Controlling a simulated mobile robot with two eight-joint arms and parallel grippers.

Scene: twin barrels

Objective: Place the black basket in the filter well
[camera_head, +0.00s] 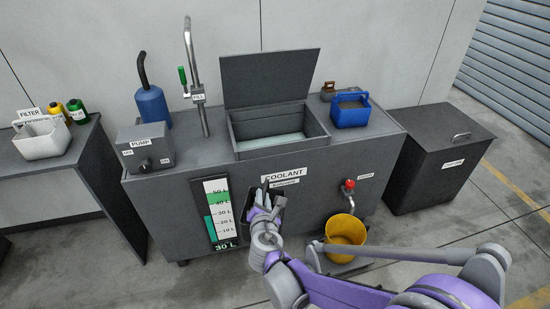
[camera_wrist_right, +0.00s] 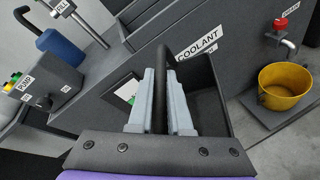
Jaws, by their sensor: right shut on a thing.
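My right gripper (camera_head: 265,193) is shut on the handle of the black basket (camera_head: 279,203), in front of the grey coolant tank (camera_head: 160,205). In the right wrist view the gripper (camera_wrist_right: 161,75) has its two fingers on either side of the dark handle, and the basket (camera_wrist_right: 208,115) hangs around it, open at the top. A blue basket (camera_head: 350,113) sits at the right of the tank top, seemingly where a filter well could be; I cannot tell what is under it. My left gripper is not in view.
The tank's open hatch (camera_head: 318,137) has its lid (camera_head: 268,78) raised. A pump box (camera_head: 146,146), blue bottle (camera_head: 151,107) and fill pipe (camera_head: 195,80) stand left. A yellow bucket (camera_head: 345,230) is under the red-handled drain. A white basket (camera_head: 40,139) sits on the left bench.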

